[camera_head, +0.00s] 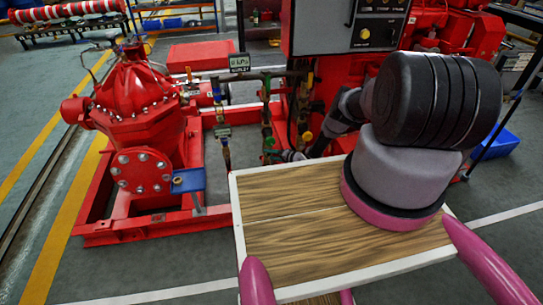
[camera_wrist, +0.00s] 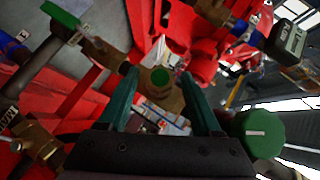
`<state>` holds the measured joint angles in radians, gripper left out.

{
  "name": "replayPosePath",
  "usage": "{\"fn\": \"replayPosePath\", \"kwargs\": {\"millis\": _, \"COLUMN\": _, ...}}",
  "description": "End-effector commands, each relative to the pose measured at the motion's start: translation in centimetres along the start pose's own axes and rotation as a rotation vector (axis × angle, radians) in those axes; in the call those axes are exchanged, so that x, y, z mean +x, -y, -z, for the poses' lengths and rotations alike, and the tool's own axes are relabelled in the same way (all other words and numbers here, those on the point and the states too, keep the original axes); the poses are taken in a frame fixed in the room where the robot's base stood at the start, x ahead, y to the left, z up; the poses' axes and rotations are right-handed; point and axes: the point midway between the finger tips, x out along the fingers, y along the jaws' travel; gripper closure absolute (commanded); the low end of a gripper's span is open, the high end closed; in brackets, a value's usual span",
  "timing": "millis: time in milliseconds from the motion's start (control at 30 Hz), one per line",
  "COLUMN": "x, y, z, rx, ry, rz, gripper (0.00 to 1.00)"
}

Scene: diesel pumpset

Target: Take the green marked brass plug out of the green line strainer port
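I see gaps between the fingers and the disc, and no clear contact. How deep the fingertips reach is hard to tell. In the head view my gripper (camera_head: 292,155) is small and dark beside the green line's piping (camera_head: 267,140). The plug cannot be made out there.
A larger green round part (camera_wrist: 258,133) lies close right of my gripper in the wrist view, and a green handle (camera_wrist: 60,14) is at upper left. The grey control panel (camera_head: 345,25) is above.

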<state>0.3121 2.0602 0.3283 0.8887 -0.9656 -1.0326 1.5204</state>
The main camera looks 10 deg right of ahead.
Motion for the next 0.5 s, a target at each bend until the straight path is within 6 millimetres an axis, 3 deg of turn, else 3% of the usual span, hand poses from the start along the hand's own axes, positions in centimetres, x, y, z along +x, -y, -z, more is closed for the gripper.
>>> {"fn": "replayPosePath", "kwargs": {"millis": 33, "x": 0.00, "y": 0.00, "z": 0.01, "rx": 0.000, "ry": 0.000, "rz": 0.000, "gripper": 0.56}}
{"fn": "replayPosePath", "kwargs": {"millis": 133, "x": 0.00, "y": 0.00, "z": 0.01, "rx": 0.000, "ry": 0.000, "rz": 0.000, "gripper": 0.94}}
{"fn": "replayPosePath", "kwargs": {"millis": 167, "x": 0.00, "y": 0.00, "z": 0.01, "rx": 0.000, "ry": 0.000, "rz": 0.000, "gripper": 1.00}}
{"fn": "replayPosePath", "kwargs": {"millis": 500, "x": 0.09, "y": 0.37, "z": -0.02, "rx": -0.089, "ry": 0.003, "rz": -0.090, "gripper": 1.00}}
